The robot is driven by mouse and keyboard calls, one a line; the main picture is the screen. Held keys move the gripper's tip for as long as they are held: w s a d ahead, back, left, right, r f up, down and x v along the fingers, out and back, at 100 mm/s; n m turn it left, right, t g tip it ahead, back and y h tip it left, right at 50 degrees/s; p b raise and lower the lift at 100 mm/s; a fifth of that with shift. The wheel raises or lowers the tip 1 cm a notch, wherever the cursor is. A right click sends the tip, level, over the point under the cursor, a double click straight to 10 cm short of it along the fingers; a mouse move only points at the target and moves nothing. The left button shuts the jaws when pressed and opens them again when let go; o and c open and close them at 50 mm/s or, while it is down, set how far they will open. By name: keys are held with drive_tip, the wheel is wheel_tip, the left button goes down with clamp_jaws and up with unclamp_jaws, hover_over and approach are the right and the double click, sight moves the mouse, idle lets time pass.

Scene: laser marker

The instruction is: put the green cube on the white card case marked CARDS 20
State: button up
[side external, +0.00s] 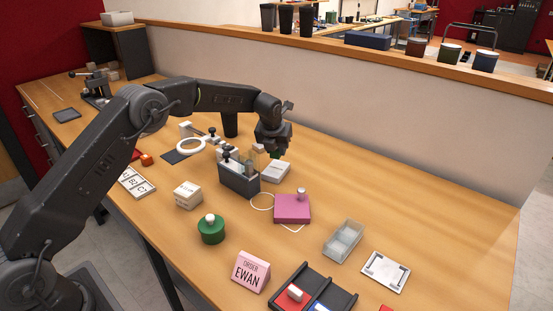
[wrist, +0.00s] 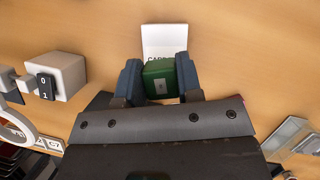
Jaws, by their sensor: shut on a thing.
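The green cube (wrist: 160,82) is between the two blue fingers of my gripper (wrist: 160,70) in the wrist view. My gripper is shut on it. The white card case (wrist: 164,38) lies just beyond the cube in that view, with part of its CARDS lettering covered by the cube. In the side view the case (side external: 276,171) lies on the table, right of a dark grey holder, and my gripper (side external: 275,150) is just above its far side. The cube is mostly hidden there. I cannot tell whether it touches the case.
The dark grey holder (side external: 238,181) with upright items stands close left of the case. A pink box (side external: 292,209) lies in front. A white switch block (wrist: 62,76) is left in the wrist view.

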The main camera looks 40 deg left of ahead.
sight(277, 158)
drive_tip(key=shift+f, duration=2)
drive_tip(key=shift+f, duration=0.1)
drive_tip(key=o, duration=0.9)
drive_tip(key=v, duration=1.2)
